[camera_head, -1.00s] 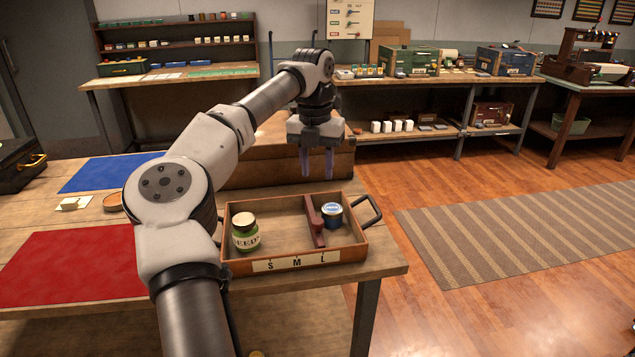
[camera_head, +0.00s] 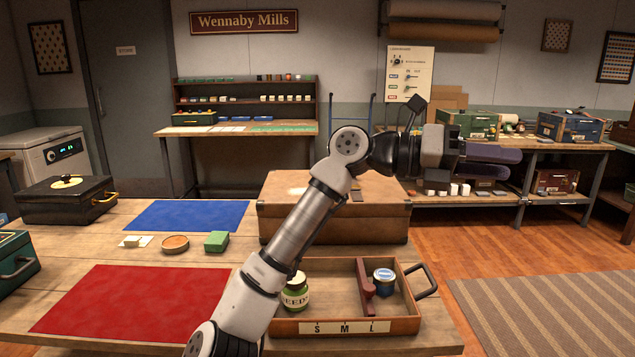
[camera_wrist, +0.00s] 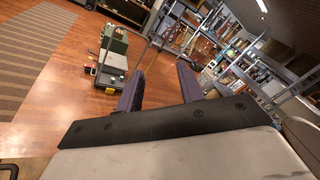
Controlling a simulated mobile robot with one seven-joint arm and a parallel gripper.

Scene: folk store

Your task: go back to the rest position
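My gripper (camera_head: 492,162) is raised above and to the right of the wooden tray, pointing right in the head view. In the wrist view my gripper's two fingers (camera_wrist: 160,88) stand apart with nothing between them. The wooden tray (camera_head: 408,325) lies on the table's right front part, its front labelled S, M, L. A green jar (camera_head: 295,297) stands in its left part, partly behind my arm. A small blue-lidded jar (camera_head: 384,283) stands at the right, beside a dark red divider (camera_head: 364,279).
A closed brown case (camera_head: 330,225) stands behind the tray. A red mat (camera_head: 140,302), a blue mat (camera_head: 187,215) and a green block (camera_head: 217,241) lie to the left. A shelf bench (camera_head: 470,200) is farther back. Open floor lies at the right.

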